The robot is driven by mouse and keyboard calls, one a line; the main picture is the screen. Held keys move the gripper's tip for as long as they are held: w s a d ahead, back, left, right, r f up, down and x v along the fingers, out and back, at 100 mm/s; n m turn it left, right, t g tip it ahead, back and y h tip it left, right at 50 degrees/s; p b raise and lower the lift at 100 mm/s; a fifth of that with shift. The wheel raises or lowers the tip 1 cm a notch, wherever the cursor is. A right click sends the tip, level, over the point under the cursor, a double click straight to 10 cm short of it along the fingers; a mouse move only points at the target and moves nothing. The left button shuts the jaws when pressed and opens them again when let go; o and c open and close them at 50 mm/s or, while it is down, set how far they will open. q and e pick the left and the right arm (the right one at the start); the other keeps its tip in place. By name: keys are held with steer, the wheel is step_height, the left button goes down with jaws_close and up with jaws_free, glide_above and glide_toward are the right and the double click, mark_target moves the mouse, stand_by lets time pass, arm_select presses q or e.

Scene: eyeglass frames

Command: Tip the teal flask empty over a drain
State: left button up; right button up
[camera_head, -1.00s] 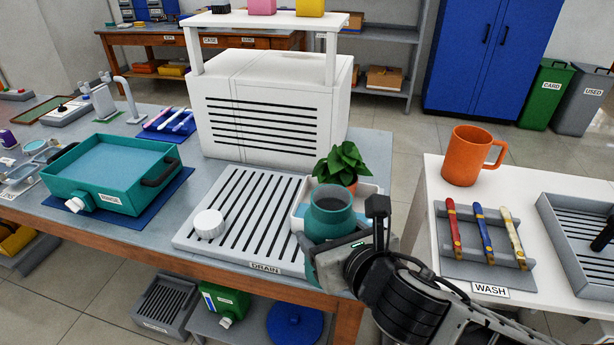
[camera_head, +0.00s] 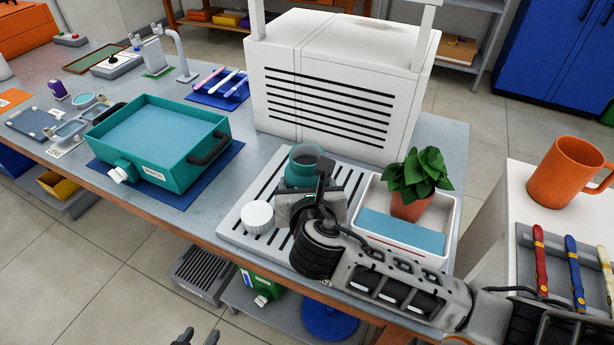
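The teal flask (camera_head: 303,172) is in front of the white vented cabinet, above the grey slotted drain (camera_head: 248,195). Its open mouth faces up and it looks roughly upright. My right gripper (camera_head: 320,200), on the arm from the right, is around the flask's body; its fingers are mostly hidden, and it looks shut on the flask. The flask's lower part is hidden behind the gripper. A round white cap (camera_head: 257,215) lies on the drain, left of the flask. My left gripper (camera_head: 196,338) shows only dark fingertips at the bottom edge, apart and empty.
A white tray (camera_head: 452,215) with a potted plant (camera_head: 415,175) stands right of the drain. The white cabinet (camera_head: 335,85) stands behind. A teal rinse basin (camera_head: 160,150) is at left on a blue mat. An orange mug (camera_head: 565,172) stands on the right table.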

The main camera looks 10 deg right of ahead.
steer(key=shift+s+f, duration=0.15)
steer(key=shift+f, duration=0.45)
step_height(320, 180, down, 2)
steer(key=shift+f, duration=0.1)
steer(key=shift+s+a+r+m+g+y, duration=0.2)
steer(key=shift+a+r+m+g+y, duration=0.2)
steer(key=shift+a+m+y, duration=0.25)
steer(key=shift+s+a+r+m+g+y, duration=0.1)
steer(key=shift+s+a+m+g+y, duration=0.1)
steer(key=shift+a+m+y, duration=0.2)
steer(key=shift+s+a+m+g+y, duration=0.1)
steer(key=shift+a+m+g+y, duration=0.15)
steer(key=shift+m, duration=0.1)
arm_select(q)
steer(key=shift+s+d, duration=0.15)
arm_select(e)
steer(key=m+y, duration=0.1)
steer(key=a+f+g+y, duration=0.1)
steer(key=m+y, duration=0.1)
steer(key=shift+s+a+f+m+g, duration=0.15)
steer(key=shift+s+a+m+g, duration=0.1)
steer(key=shift+a+m, duration=0.05)
steer(key=shift+s+a+f+m+y, duration=0.1)
steer(key=shift+f+m+y, duration=0.3)
steer(key=shift+f+y, duration=0.1)
steer(key=shift+g, duration=0.3)
